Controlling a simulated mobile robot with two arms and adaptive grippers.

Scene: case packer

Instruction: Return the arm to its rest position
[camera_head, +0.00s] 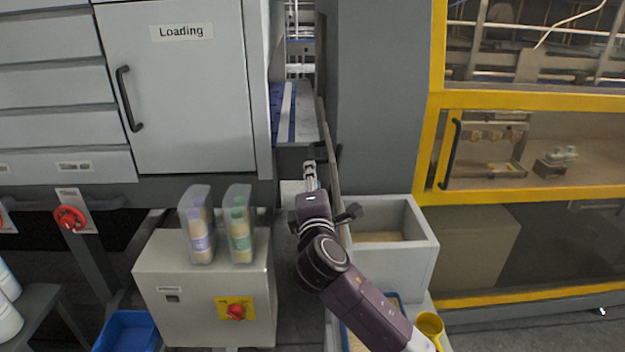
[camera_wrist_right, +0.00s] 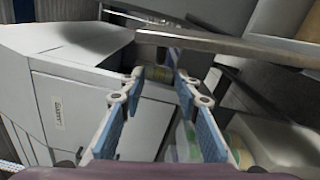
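My right arm reaches in from the lower right in the head view. Its gripper (camera_head: 310,170) is in front of the grey machine, near a narrow vertical rail below the blue-edged opening. In the right wrist view the two blue-padded fingers (camera_wrist_right: 159,78) are spread apart, with nothing held between them. The grey cabinet shows beyond them, and a metal bar crosses above the fingertips. My left gripper is in neither view.
The grey "Loading" door (camera_head: 185,90) is shut. Two clear containers, purple-labelled (camera_head: 200,238) and green-labelled (camera_head: 240,235), stand on a grey control box (camera_head: 165,275). An open grey bin (camera_head: 418,222) stands beside my arm. A yellow cup (camera_head: 430,325) is low right, near my forearm.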

